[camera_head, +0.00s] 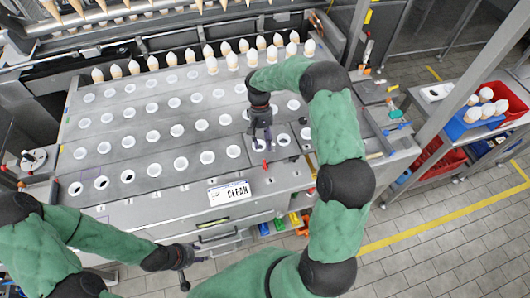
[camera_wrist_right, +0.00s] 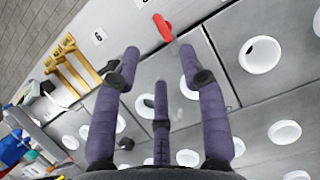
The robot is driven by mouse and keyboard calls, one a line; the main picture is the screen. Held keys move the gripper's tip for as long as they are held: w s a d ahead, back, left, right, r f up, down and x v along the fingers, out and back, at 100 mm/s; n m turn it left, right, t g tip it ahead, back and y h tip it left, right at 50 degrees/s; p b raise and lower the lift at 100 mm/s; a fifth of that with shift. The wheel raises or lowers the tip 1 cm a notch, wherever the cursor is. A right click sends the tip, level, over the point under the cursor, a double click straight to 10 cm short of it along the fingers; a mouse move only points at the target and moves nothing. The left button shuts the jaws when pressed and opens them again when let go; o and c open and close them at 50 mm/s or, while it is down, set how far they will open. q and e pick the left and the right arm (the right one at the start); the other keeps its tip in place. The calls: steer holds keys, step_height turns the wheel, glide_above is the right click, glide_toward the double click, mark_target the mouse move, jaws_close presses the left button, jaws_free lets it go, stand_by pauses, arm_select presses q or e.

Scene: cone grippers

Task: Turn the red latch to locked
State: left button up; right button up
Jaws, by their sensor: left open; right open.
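The red latch (camera_wrist_right: 163,27) is a small red bar on the light grey surface at the top of the right wrist view, beside two small black-marked labels. It also shows in the head view (camera_head: 264,165), just below my right gripper. My right gripper (camera_head: 262,144) points down over the front right of the table. In the wrist view its purple fingers (camera_wrist_right: 160,60) are spread, with nothing between them, and the latch lies just beyond their tips. My left gripper (camera_head: 195,271) is open and empty, low at the front near a drawer handle.
The grey table (camera_head: 140,182) has rows of white-rimmed holes, with white-tipped cones (camera_head: 232,62) along the back. A "CLEAN" sign (camera_head: 229,192) lies at the front edge. Yellow bars (camera_wrist_right: 72,65) stand near the latch. A cart with red and blue bins (camera_head: 470,125) is at right.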

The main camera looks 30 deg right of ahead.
steer(key=shift+v, duration=1.45)
